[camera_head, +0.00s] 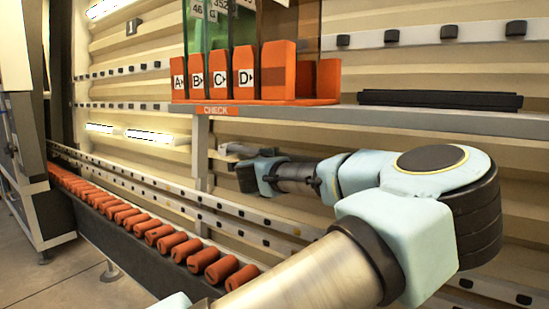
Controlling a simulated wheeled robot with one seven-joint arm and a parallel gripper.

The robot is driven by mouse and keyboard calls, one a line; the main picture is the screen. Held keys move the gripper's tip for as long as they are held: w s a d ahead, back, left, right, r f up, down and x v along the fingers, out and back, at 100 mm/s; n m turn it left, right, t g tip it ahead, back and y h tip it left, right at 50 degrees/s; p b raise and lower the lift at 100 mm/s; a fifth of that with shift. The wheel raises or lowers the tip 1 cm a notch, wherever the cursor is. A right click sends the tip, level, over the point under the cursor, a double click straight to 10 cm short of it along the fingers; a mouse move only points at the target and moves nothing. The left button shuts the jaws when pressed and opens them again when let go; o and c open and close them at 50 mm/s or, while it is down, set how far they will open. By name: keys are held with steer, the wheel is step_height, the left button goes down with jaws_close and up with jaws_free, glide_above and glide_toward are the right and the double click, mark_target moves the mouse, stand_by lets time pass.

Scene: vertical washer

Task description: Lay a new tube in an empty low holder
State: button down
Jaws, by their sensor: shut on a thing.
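My gripper (236,157) is at the end of my pale blue and grey arm, below the shelf and in front of the ribbed wall. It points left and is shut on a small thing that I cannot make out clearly. A pale bar shows at its tip; I cannot tell whether this is a finger or a tube. Many orange low holders (172,242) stand in a long row on the dark low rail (130,262), below and left of the gripper. The picture is too small to tell which holders are empty. The gripper is apart from them.
A shelf (400,117) above my gripper bears orange blocks marked A to D (219,72), green glass panels (218,32) and a dark flat tray (440,100). A grey post (201,150) stands under the "CHECK" label. Studded rails (240,208) run along the wall. Floor (50,285) is clear at lower left.

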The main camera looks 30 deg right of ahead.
steer(key=shift+f, duration=0.3)
steer(key=c, duration=0.5)
jaws_free()
steer(key=shift+c, duration=0.2)
steer(key=b+v, duration=0.1)
steer(key=v, duration=0.9)
steer(key=shift+s+a, duration=0.3)
